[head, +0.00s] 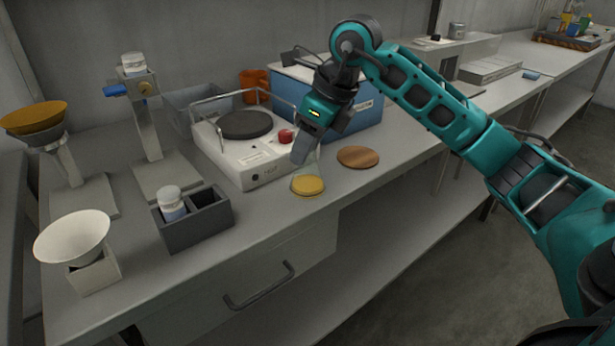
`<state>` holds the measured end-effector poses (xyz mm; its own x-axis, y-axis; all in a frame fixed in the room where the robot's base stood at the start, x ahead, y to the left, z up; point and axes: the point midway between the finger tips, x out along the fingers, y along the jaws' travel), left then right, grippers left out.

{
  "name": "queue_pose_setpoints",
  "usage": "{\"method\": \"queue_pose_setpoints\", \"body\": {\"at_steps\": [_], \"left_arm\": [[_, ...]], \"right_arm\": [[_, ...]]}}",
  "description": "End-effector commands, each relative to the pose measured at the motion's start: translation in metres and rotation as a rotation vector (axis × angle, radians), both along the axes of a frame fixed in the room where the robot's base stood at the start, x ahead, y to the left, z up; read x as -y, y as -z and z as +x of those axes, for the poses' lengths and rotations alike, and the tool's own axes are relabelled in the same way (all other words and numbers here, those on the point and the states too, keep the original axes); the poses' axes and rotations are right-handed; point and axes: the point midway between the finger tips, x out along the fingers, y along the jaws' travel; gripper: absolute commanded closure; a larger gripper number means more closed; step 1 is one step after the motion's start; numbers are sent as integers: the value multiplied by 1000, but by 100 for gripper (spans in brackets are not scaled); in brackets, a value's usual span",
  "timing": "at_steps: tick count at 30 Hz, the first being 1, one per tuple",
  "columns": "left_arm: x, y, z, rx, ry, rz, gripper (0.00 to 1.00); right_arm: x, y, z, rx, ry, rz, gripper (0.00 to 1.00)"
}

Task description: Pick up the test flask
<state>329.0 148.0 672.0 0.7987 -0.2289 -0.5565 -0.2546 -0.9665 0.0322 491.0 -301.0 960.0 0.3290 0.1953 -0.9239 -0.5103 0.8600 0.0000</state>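The test flask (308,185) appears to be the clear glass vessel with yellow liquid in its base. It stands upright near the front edge of the bench, just right of the white hotplate. My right gripper (303,154) points down at the flask's upper part, with its fingers close around or in front of the neck. The fingers hide the neck, so I cannot tell whether they touch it or are closed. My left gripper is not in view.
The hotplate (249,158) with a red knob stands left of the flask. A round wooden disc (358,156) lies to its right. A blue box (360,120) stands behind. A dark two-slot holder (194,233) with a jar (171,203) and a white funnel (73,238) are further left.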

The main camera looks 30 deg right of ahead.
Motion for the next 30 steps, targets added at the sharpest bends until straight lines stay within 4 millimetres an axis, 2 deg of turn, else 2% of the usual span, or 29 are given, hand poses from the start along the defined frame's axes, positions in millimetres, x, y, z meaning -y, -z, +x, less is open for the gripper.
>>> {"method": "queue_pose_setpoints", "body": {"at_steps": [2,11,24,30], "left_arm": [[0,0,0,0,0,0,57],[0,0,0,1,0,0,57],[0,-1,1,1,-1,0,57],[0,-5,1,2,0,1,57]], "right_arm": [[0,0,0,0,0,0,70],[0,0,0,0,0,0,99],[0,-2,0,1,0,0,100],[0,-16,0,3,0,1,100]]}}
